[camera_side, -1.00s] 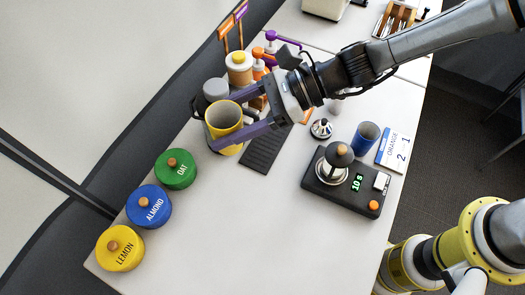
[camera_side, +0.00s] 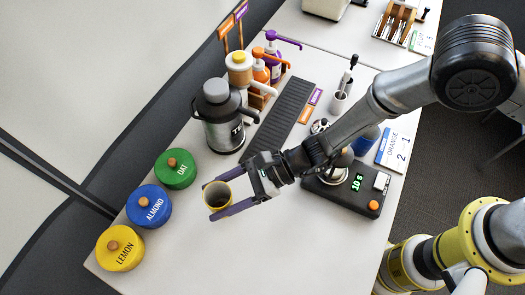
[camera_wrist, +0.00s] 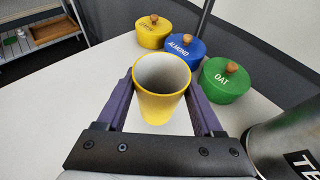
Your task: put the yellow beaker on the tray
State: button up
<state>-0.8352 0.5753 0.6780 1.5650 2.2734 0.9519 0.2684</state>
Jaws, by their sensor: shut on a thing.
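The yellow beaker (camera_side: 207,190) is upright and open at the top, with a pale inside. My gripper (camera_side: 218,203) is shut on it, with one purple finger on each side. In the wrist view the beaker (camera_wrist: 163,100) sits between both fingers (camera_wrist: 160,98). It is over the bare table near the coloured canisters; its height above the table is hard to tell. A long dark ribbed strip (camera_side: 281,118), which looks like the tray, lies behind my gripper, to the upper right. Nothing is seen standing on it.
Green (camera_side: 175,169), blue (camera_side: 149,206) and yellow (camera_side: 120,248) lidded canisters stand left of the beaker. A steel flask (camera_side: 222,132) stands beside the strip, with pump bottles (camera_side: 262,68) behind. A black scale (camera_side: 345,190) with a pot is right. The front table is clear.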

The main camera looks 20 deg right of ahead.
jog(key=shift+f, duration=0.55)
jog(key=shift+w+d+f, duration=0.15)
jog(key=shift+w+d, duration=0.15)
jog(key=shift+w, duration=0.05)
jog(key=w+d, duration=0.4)
jog(key=d, duration=0.1)
jog(key=w+d, duration=0.5)
jog(key=shift+w+d, duration=0.15)
jog(key=shift+w, duration=0.05)
jog(key=shift+w+d+f, duration=0.2)
jog(key=shift+w+d, duration=0.95)
jog(key=shift+d, duration=0.1)
jog(key=shift+a+f, duration=0.1)
jog(key=shift+f, duration=0.4)
jog(key=shift+s+f, duration=0.1)
jog(key=o, duration=1.3)
jog(key=shift+f, duration=0.1)
jog(key=shift+o, duration=0.2)
